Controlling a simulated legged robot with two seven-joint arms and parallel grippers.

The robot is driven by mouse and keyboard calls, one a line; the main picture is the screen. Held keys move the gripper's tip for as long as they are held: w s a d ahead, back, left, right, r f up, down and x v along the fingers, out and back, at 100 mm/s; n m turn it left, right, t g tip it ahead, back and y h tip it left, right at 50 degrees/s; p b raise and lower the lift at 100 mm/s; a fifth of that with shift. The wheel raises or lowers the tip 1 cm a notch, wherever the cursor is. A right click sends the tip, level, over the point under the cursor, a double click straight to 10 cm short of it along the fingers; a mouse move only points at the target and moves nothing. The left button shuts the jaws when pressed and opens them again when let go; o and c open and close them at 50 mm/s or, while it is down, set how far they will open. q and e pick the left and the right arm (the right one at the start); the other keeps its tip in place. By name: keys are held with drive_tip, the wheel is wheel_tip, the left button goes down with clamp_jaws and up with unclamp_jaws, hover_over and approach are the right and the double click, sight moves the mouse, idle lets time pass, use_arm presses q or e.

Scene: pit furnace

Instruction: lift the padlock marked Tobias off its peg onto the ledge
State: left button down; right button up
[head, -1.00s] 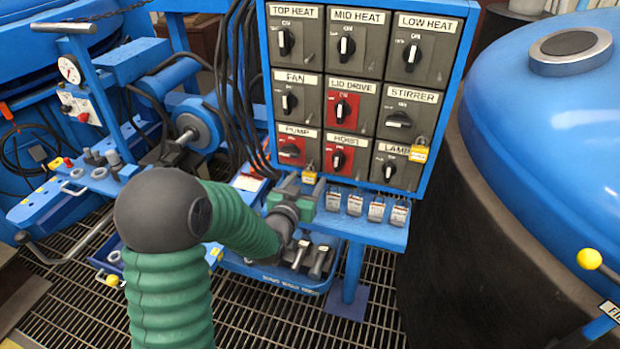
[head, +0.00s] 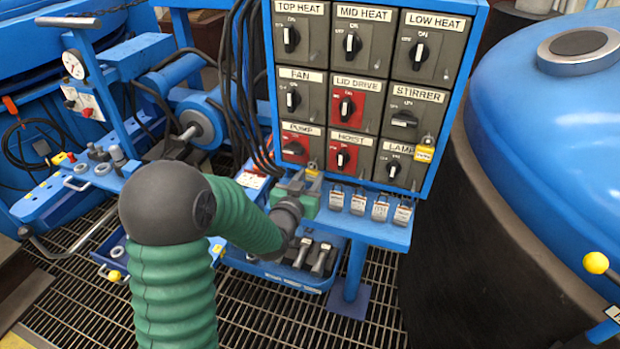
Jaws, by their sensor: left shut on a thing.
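My left gripper (head: 303,181), green and grey, comes in from the left at the lower left corner of the switch panel. It is shut on a small yellow padlock (head: 313,168) just below the pump switch, mostly hidden by the jaws. Another yellow padlock (head: 425,151) hangs beside the lamp switch at the panel's right edge. No name can be read on either one. The blue ledge (head: 385,236) runs under the panel. Several small grey padlocks with pale labels (head: 357,202) are along it, right of my gripper. My right gripper is out of view.
The switch panel (head: 333,67) stands right behind my gripper. Black cables (head: 240,85) hang at its left. A blue tray of dark tools (head: 300,252) is below the ledge. The large blue-lidded furnace (head: 540,120) closes off the right side.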

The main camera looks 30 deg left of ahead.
use_arm(q)
drive_tip(key=shift+r+p, duration=0.3)
drive_tip(key=shift+r, duration=0.1)
drive_tip(key=shift+s+d, duration=0.1)
drive_tip(key=shift+f+v, duration=0.2)
drive_tip(key=shift+v, duration=1.25)
drive_tip(key=shift+f+v, duration=0.25)
drive_tip(key=shift+v, duration=1.2)
